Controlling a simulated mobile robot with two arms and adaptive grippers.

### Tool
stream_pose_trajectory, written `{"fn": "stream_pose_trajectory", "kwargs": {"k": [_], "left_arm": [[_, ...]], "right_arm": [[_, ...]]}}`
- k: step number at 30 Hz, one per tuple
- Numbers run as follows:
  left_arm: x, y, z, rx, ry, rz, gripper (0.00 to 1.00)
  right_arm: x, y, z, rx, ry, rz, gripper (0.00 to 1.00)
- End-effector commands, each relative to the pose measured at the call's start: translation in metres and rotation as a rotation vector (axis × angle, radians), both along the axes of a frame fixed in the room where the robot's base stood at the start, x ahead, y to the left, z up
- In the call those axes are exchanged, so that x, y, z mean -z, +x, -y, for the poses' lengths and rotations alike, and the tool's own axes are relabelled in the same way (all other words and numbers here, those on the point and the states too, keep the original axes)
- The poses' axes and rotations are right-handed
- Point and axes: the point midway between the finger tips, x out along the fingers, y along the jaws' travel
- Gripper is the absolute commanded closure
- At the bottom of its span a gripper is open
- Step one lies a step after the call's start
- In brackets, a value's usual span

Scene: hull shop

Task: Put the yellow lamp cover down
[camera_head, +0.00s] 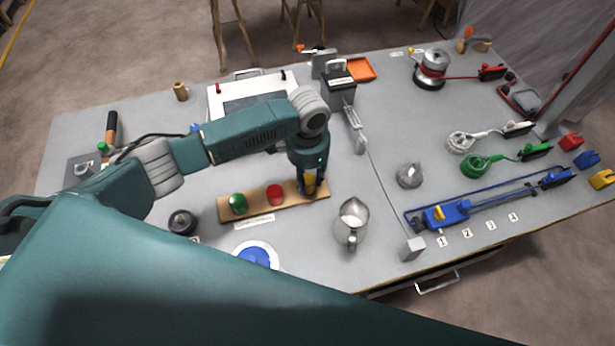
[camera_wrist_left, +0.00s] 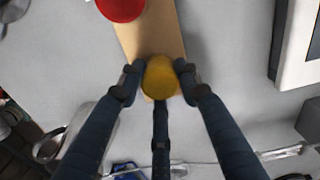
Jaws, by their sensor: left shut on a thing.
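The yellow lamp cover (camera_head: 310,180) is between the fingers of my left gripper (camera_head: 311,188), at the right end of a wooden board (camera_head: 255,203). In the left wrist view the yellow cover (camera_wrist_left: 161,77) is round, and the fingers of my left gripper (camera_wrist_left: 158,80) are shut on it. The cover is over the end of the board (camera_wrist_left: 140,35); I cannot tell whether it touches the wood. A red cover (camera_head: 275,194) and a green cover (camera_head: 238,203) stand on the board to its left. The red one also shows in the left wrist view (camera_wrist_left: 121,8). My right gripper is not in view.
A metal jug (camera_head: 351,224) stands to the right of the board, and a dark round part (camera_head: 182,222) to its left. A blue-topped white container (camera_head: 257,255) is in front. A blue clamp (camera_head: 447,214) lies to the right. Some bare table shows between these things.

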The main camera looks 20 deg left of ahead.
Motion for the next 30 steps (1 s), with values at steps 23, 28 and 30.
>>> {"fn": "stream_pose_trajectory", "kwargs": {"k": [23, 28, 30], "left_arm": [[-0.007, 0.001, 0.001, 0.000, -0.002, 0.004, 0.47], [-0.036, 0.002, 0.001, 0.001, -0.002, 0.005, 0.47], [-0.053, 0.002, 0.001, 0.001, -0.003, 0.005, 0.47]], "right_arm": [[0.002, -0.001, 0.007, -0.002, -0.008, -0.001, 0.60], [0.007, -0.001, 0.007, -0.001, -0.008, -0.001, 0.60], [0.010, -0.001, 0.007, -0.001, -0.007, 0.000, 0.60]]}}
